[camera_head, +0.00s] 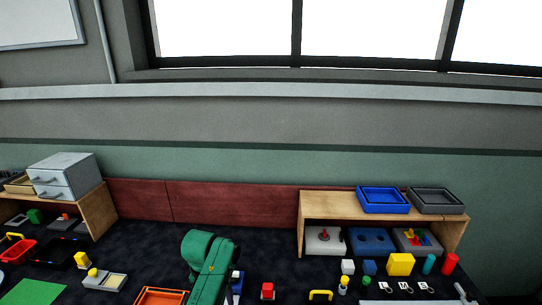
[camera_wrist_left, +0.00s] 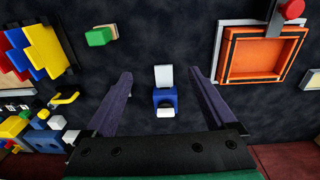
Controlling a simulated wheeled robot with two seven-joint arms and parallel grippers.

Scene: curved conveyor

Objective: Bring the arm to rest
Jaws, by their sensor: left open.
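My left arm (camera_head: 209,265) is green and reaches over the dark table at the bottom middle of the head view. Its gripper is hidden there or cut off by the frame edge. In the left wrist view my left gripper (camera_wrist_left: 160,72) has its two dark fingers wide apart. A small blue and white object (camera_wrist_left: 165,97) lies on the table in line with the gap between them, and neither finger appears to touch it. The same object seems to show partly beside the arm in the head view (camera_head: 237,284). My right gripper is not in view.
An orange tray (camera_wrist_left: 227,57) lies right of the fingers; a green block (camera_wrist_left: 99,36) lies to the left. A wooden shelf (camera_head: 325,207) with bins stands at back right, several small blocks before it. A drawer unit (camera_head: 66,166) stands at left. Dark table is bare behind the arm.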

